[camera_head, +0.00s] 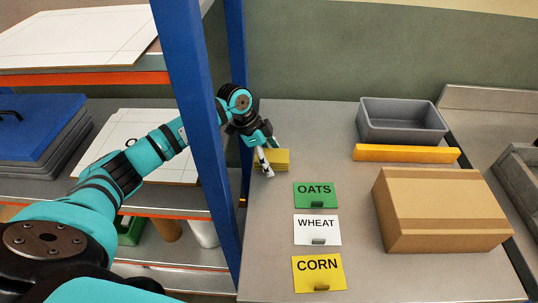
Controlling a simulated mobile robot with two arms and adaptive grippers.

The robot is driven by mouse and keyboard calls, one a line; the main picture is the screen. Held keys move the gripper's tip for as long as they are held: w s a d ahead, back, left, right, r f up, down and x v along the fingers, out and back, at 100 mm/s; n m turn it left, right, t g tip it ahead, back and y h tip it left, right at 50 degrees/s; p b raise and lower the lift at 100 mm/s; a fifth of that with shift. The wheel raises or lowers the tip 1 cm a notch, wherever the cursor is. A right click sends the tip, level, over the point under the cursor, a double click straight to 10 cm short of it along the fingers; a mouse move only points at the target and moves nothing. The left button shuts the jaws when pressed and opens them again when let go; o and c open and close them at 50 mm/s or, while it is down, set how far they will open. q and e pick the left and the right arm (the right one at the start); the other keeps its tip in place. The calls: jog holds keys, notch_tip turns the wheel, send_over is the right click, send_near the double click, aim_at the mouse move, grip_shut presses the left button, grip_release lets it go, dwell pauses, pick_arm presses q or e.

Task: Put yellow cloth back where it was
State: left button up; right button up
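A small folded yellow cloth (281,158) lies on the grey table (330,130) near its left edge, beside the blue post. My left gripper (270,160) points down at the cloth's left end, with one light finger in front of the cloth and the other towards its back. The gripper and fingers hide that end of the cloth, so I cannot tell whether they grip it. My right gripper is not in view.
Green OATS (315,188), white WHEAT (317,223) and yellow CORN (319,261) cards lie in front of the cloth. A cardboard box (440,205), an orange bar (405,153) and a grey bin (402,116) stand right. A blue post (195,110) borders the left shelves.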

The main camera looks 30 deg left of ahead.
pick_arm(q)
jog(key=shift+a, duration=0.15)
jog(key=b+v, duration=0.1)
jog(key=v, duration=1.1)
jog(key=shift+r, duration=0.4)
